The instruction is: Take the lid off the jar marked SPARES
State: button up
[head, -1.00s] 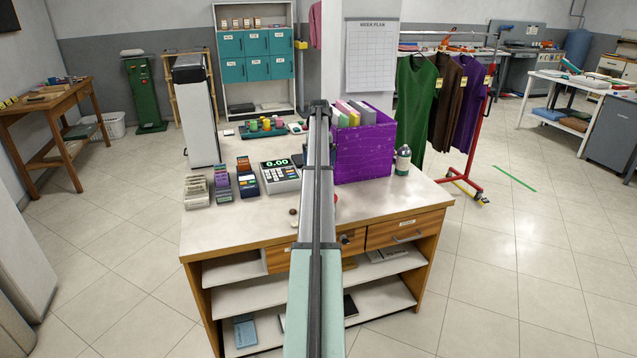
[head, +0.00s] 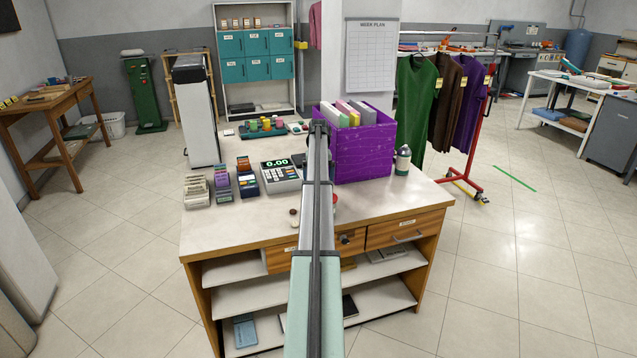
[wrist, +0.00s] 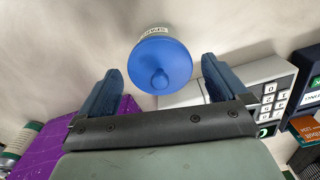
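A jar with a round blue lid (wrist: 160,62) and a knob on top stands on the counter in the wrist view. Its label (wrist: 154,31) is upside down and appears to read SPARES. My gripper (wrist: 162,66) is open and empty, with one blue finger on each side of the lid's near part. The fingers look apart from the lid; how high they are above it I cannot tell. In the head view my arm rises over the counter and the jar does not show, likely hidden behind it. The gripper's fingers are hidden there too.
A purple crate of folders (head: 362,150) stands right of my arm, a cash register (head: 281,177) left of it. Card holders (head: 222,182) sit further left. A bottle (head: 402,160) stands right of the crate. The counter's front (head: 235,222) is mostly clear.

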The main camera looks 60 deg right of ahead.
jog(key=c, duration=0.9)
jog(key=shift+r, duration=0.1)
jog(key=shift+r, duration=0.25)
notch_tip(320, 180, up, 8)
jog(key=shift+f, duration=0.1)
jog(key=w+r, duration=0.1)
send_over(284, 203)
jog(key=shift+f, duration=3.8)
jog(key=shift+w+d+f, duration=0.1)
jog(key=shift+f, duration=4.6)
